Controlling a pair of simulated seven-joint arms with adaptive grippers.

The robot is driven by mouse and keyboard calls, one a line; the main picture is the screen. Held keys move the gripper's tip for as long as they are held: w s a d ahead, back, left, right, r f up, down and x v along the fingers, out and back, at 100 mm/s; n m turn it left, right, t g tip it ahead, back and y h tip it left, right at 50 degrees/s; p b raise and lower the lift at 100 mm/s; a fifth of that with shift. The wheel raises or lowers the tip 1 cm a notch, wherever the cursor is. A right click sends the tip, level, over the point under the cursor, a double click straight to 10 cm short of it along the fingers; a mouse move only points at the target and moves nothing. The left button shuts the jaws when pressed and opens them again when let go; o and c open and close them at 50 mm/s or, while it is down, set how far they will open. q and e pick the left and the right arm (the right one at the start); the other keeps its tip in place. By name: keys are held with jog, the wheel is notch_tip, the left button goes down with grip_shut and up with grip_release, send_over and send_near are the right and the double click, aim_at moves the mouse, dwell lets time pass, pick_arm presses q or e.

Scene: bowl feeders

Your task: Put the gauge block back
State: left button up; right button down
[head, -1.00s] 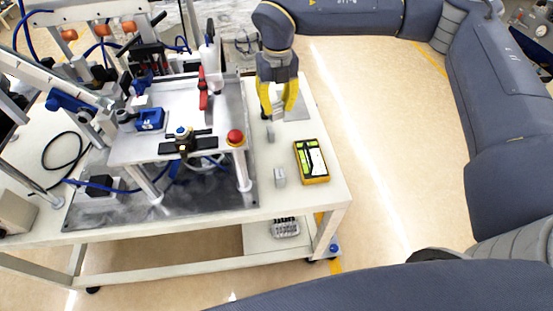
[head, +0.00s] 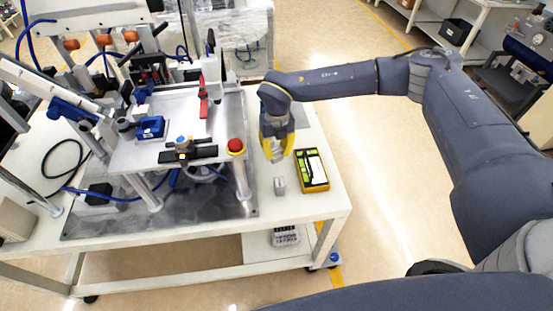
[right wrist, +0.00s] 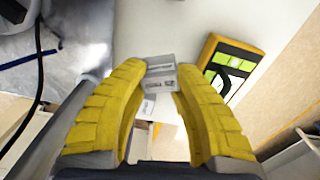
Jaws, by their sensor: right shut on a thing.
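My right gripper (head: 274,157) points down over the right part of the table. Its yellow fingers are closed on a small grey gauge block (right wrist: 162,74), which shows between the fingertips in the right wrist view. In the head view the fingers mostly hide this block. Another small grey block (head: 279,186) stands on the table just in front of the gripper, nearer the front edge. I cannot tell whether the held block touches the table. My left gripper is out of view.
A yellow-black handheld device (head: 312,171) lies right of the gripper; it also shows in the right wrist view (right wrist: 228,66). On the left, a fixture plate with a red button (head: 236,146) rises over a metal base. A grey tray (head: 286,236) sits on the lower shelf.

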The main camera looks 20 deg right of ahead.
aim_at(277, 159)
jog(key=shift+f, duration=2.25)
jog(key=shift+f, duration=0.1)
jog(key=c, duration=1.1)
grip_release()
notch_tip(277, 159, up, 12)
jog(key=shift+r, duration=0.15)
